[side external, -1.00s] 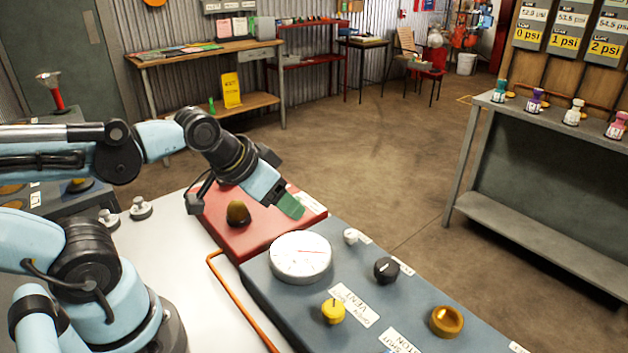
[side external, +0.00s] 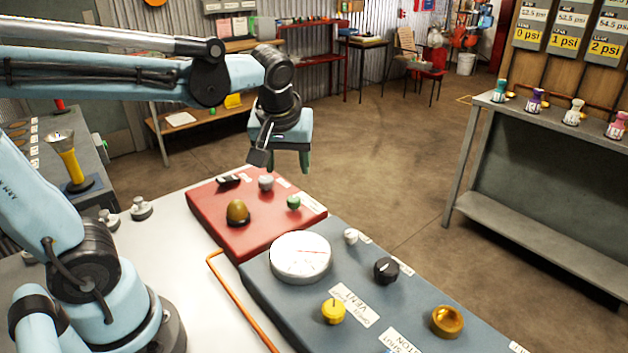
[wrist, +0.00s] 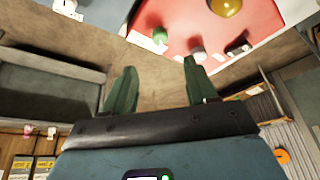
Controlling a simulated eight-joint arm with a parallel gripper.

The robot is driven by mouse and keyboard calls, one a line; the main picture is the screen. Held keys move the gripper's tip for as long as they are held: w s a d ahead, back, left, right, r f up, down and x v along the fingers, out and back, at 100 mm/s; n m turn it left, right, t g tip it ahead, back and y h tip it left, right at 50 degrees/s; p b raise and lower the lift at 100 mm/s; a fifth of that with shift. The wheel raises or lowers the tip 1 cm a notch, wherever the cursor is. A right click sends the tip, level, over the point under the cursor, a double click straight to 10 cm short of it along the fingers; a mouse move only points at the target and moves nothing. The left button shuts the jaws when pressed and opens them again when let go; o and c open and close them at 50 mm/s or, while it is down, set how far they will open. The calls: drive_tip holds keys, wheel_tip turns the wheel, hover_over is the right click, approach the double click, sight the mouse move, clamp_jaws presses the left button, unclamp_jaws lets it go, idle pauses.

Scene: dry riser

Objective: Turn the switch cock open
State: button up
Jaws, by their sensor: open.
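My gripper (side external: 290,160) is open and empty, raised above the far edge of the red panel (side external: 205,207), its fingers pointing down. In the wrist view its two green fingers (wrist: 160,68) are apart with only floor between them. The red panel carries a black lever (side external: 229,180), a grey knob (side external: 266,183), a green knob (side external: 293,202) and an amber dome (side external: 238,211). The green knob (wrist: 160,36) and grey knob (wrist: 198,53) show beyond the fingertips in the wrist view, untouched. I cannot tell which control is the switch cock.
The grey panel bears a white gauge (side external: 300,257), a white knob (side external: 351,236), a black knob (side external: 386,270), a yellow knob (side external: 333,311) and a gold knob (side external: 447,321). An orange pipe (side external: 238,300) runs beside it. Open floor separates the panels from a right-hand bench (side external: 540,215).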

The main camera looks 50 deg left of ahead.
sight(293, 199)
drive_tip(key=shift+x, duration=5.95)
drive_tip(key=shift+c, duration=0.2)
drive_tip(key=c, duration=1)
